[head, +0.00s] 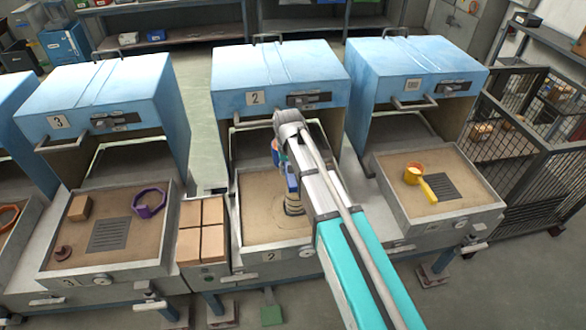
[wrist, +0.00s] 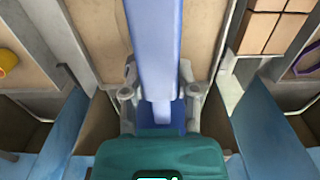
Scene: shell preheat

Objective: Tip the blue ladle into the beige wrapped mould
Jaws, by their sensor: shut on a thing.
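My gripper (wrist: 160,98) is shut on the handle of the blue ladle (wrist: 155,50), which runs up out of the wrist view. The ladle's bowl is not visible there. In the head view my arm hides most of the gripper, and a bit of the blue ladle (head: 291,185) shows beside it over tray 2. Just below that blue part, a small beige and dark banded thing, apparently the wrapped mould (head: 293,207), stands on the sand, partly hidden by my arm. Whether ladle and mould touch, and how far the ladle is tilted, I cannot tell.
Blue hood 2 (head: 280,75) stands behind tray 2 (head: 262,250). Tan bricks (head: 200,243) sit left of it. The left tray holds a purple ladle (head: 149,203) and a brown block (head: 78,208). The right tray holds a yellow ladle (head: 426,187). Tray 2's left side is clear.

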